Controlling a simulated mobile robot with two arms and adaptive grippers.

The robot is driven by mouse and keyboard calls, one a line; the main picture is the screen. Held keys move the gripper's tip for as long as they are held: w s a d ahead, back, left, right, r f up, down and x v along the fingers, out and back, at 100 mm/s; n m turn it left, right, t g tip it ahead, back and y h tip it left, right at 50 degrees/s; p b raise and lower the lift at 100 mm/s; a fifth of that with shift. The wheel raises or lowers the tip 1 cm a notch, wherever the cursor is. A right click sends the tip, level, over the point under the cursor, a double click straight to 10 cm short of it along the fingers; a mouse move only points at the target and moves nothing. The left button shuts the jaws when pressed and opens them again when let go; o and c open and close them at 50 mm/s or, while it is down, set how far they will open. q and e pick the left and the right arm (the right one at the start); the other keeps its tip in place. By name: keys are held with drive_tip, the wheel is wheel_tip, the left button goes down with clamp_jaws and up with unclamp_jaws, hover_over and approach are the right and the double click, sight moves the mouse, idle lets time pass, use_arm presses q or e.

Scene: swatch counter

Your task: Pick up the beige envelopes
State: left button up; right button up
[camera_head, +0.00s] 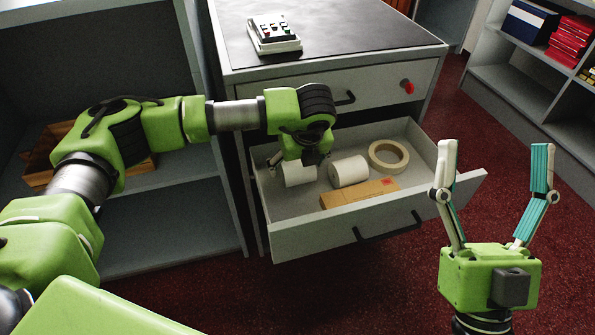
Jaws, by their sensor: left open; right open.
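The beige envelopes (360,192) look like a flat tan bundle with a small red mark. They lie in the open drawer (330,234), close to its front wall. My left gripper (298,164) is open over the left part of the drawer, up and left of the envelopes and apart from them. Its fingers are partly hidden by its own body. My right gripper (495,146) is open and empty, pointing up, to the right of the drawer front.
Two white rolls (349,171) and a tape ring (388,156) lie behind the envelopes. The upper drawer (372,88) is shut. A keypad device (273,34) stands on the counter top. Shelves (540,100) stand at right; a wooden tray (45,150) is at left.

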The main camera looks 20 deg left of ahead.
use_arm(q)
drive_tip(key=shift+c, duration=0.4)
drive_tip(key=c, duration=1.2)
drive_tip(key=shift+o, duration=0.2)
drive_tip(key=shift+r, duration=0.1)
